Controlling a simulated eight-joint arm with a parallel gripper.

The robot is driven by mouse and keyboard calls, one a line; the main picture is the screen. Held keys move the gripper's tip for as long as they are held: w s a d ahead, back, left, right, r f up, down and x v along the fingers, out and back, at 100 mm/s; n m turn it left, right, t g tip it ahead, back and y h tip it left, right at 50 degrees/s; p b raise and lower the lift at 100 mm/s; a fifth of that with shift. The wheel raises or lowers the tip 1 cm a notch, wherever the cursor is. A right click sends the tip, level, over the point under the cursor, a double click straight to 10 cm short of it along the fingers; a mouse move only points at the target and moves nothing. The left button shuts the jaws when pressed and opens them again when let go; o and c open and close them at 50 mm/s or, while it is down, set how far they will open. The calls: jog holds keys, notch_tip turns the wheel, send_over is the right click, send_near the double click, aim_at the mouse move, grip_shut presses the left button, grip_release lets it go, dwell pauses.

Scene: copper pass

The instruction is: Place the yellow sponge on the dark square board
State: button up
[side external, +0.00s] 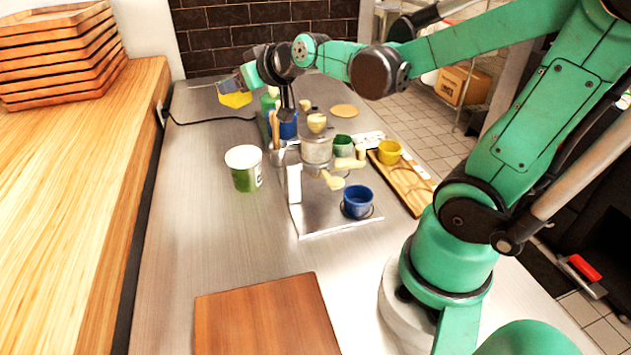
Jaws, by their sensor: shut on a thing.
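My gripper (240,80) is at the far end of the steel counter, at the upper left of the work area. It is shut on the yellow sponge (236,99), which hangs below the fingers, apparently above the counter. A bluish part shows above the yellow; whether it belongs to the sponge I cannot tell. The square board (265,320) is reddish-brown wood and lies flat at the near end of the counter, cut off by the bottom edge. Its visible top is bare. My gripper is far from it.
A green-and-white tub (244,168) stands between sponge and board. Right of it are a grinder-like machine (317,150), a blue cup (357,201) and a wooden tray (408,185) with a yellow cup (389,152). Stacked wooden trays (60,55) stand left. The left counter strip is clear.

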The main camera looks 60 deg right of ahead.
jog(key=s+d+r+m+g+h, duration=0.1)
jog(key=s+d+m+h, duration=0.1)
jog(key=d, duration=1.3)
jog(key=s+d+r+m+g+h, duration=0.1)
jog(key=s+d+m+h, duration=0.1)
jog(key=d, duration=1.3)
jog(key=shift+s+m+h, duration=0.4)
jog(key=shift+s+h, duration=0.1)
jog(key=shift+s, duration=0.3)
notch_tip(320, 180, down, 20)
jog(key=shift+a+r, duration=0.1)
jog(key=shift+f, duration=0.2)
jog(key=o, duration=1.2)
